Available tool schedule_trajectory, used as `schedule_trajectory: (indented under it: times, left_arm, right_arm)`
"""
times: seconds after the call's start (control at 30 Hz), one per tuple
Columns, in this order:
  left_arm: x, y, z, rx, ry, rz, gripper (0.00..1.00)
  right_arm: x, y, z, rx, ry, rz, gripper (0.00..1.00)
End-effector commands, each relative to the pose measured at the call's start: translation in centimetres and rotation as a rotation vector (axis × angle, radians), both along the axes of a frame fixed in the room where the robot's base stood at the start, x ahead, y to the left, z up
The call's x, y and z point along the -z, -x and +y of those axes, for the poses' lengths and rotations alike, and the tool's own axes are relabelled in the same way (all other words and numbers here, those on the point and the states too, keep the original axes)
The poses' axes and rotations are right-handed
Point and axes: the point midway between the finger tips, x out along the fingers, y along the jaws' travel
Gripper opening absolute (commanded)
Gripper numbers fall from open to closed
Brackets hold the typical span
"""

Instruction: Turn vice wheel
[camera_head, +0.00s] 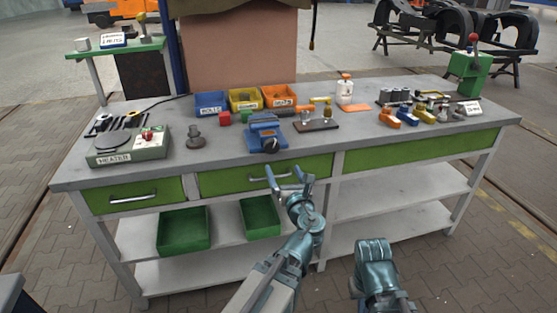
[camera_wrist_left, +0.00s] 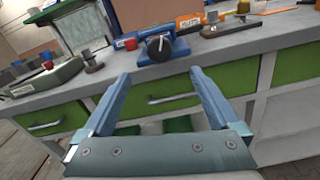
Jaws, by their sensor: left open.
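The blue vice (camera_head: 264,128) is fixed at the front edge of the workbench, left of its middle. Its dark wheel (camera_head: 271,145) faces me at the front of the vice. In the left wrist view the vice (camera_wrist_left: 172,48) and its wheel (camera_wrist_left: 155,44) show ahead, just beyond the fingertips. My left gripper (camera_head: 290,173) is open and empty, in front of the bench, lower than the wheel and slightly to its right. In the wrist view its two blue fingers (camera_wrist_left: 160,74) stand wide apart, with the wheel between and above them. My right gripper is not in view.
The workbench (camera_head: 360,130) has green drawers (camera_head: 130,196) with a handle behind my left gripper. A heater (camera_head: 128,148) stands at the left, coloured bins (camera_head: 246,99) behind the vice, and a block with fittings (camera_head: 316,125) to its right. Green crates (camera_head: 183,230) sit below.

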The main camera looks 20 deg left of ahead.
Motion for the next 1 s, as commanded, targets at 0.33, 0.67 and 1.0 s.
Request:
schedule_trajectory:
  times: [0.33, 0.67, 1.0]
  left_arm:
    - [0.0, -3.5, 2.3, -0.004, 0.000, 0.000, 0.96]
    - [0.0, -8.9, 6.0, -0.004, 0.000, 0.000, 0.96]
    - [0.0, -11.3, 7.8, -0.001, 0.000, 0.001, 0.96]
  right_arm:
    - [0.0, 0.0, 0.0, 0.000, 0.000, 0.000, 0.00]
    - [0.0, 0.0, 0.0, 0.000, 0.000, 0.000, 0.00]
    - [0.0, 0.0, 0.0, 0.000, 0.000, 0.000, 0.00]
